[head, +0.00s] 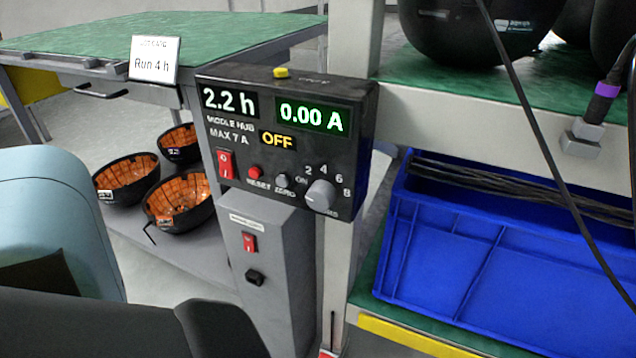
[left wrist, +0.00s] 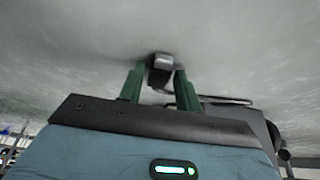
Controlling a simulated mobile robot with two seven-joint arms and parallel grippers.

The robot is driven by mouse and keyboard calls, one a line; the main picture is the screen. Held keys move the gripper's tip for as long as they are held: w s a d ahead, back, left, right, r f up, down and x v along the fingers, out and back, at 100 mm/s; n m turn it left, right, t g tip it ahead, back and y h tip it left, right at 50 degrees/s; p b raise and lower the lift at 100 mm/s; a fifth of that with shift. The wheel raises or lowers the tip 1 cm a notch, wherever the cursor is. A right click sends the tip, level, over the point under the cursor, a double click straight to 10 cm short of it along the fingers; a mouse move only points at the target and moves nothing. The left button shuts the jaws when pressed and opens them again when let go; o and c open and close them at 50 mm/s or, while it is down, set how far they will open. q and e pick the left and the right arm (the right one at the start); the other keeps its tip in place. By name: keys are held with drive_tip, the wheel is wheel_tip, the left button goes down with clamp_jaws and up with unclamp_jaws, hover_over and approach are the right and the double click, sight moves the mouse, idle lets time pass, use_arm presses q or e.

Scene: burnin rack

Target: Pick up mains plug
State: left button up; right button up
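In the left wrist view, the mains plug (left wrist: 161,63), a small dark block with a pale grey face, is by the floor at the tips of my left gripper (left wrist: 160,75). The two green fingers stand apart, one on each side of it. I see no clear grip on the plug. A dark cable (left wrist: 225,99) runs along the floor behind the right-hand finger. The head view shows neither the plug nor my left fingers. My right gripper is in neither view.
A control box (head: 285,140) reading OFF and 0.00 A sits above a grey pedestal (head: 270,255) with a red switch and black socket. A blue crate (head: 440,250) holds dark cables. Orange-lined bowls (head: 180,197) stand at left. A black cable (head: 545,130) hangs at right.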

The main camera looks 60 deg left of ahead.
use_arm(q)
drive_tip(key=c, duration=0.7)
drive_tip(key=shift+o, duration=0.2)
drive_tip(key=shift+r, duration=0.15)
drive_tip(key=shift+r+p, duration=0.5)
drive_tip(key=shift+p, duration=0.05)
wheel_tip(320, 180, up, 3)
drive_tip(key=shift+f+p, duration=0.1)
drive_tip(key=shift+p, duration=1.05)
drive_tip(key=s+a+p, duration=0.1)
drive_tip(key=s+a, duration=0.1)
drive_tip(key=s, duration=0.2)
drive_tip(key=s+a+p, duration=0.1)
drive_tip(key=s+a, duration=0.1)
drive_tip(key=s, duration=0.3)
drive_tip(key=s+a+r+p, duration=0.1)
drive_tip(key=s+a, duration=0.1)
drive_tip(key=s, duration=0.2)
drive_tip(key=shift+s+p, duration=0.15)
drive_tip(key=shift+p, duration=0.2)
drive_tip(key=shift+s+a, duration=0.25)
drive_tip(key=shift+s, duration=0.4)
